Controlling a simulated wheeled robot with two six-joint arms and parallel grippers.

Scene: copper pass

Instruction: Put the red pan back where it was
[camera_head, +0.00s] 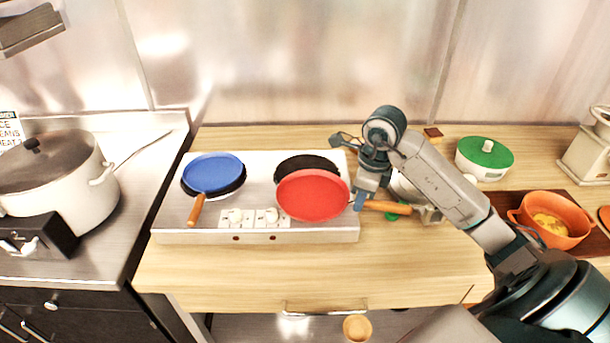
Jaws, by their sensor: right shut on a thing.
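The red pan (311,195) is over the front part of the right black burner (306,164) of the white two-burner stove (258,242). Part of that burner shows behind the pan. The pan's wooden handle (390,207) points right, past the stove's edge. My right gripper (360,202) is shut on the red pan near where the handle starts. I cannot tell whether the pan touches the stove or hangs just above it. My left gripper is not in view.
A blue pan (213,172) sits on the left burner, its handle toward the front. A green-lidded pot (484,158) and an orange pot (551,220) with yellow food stand at right. A large lidded pot (60,180) stands at far left. Bare counter lies before the stove.

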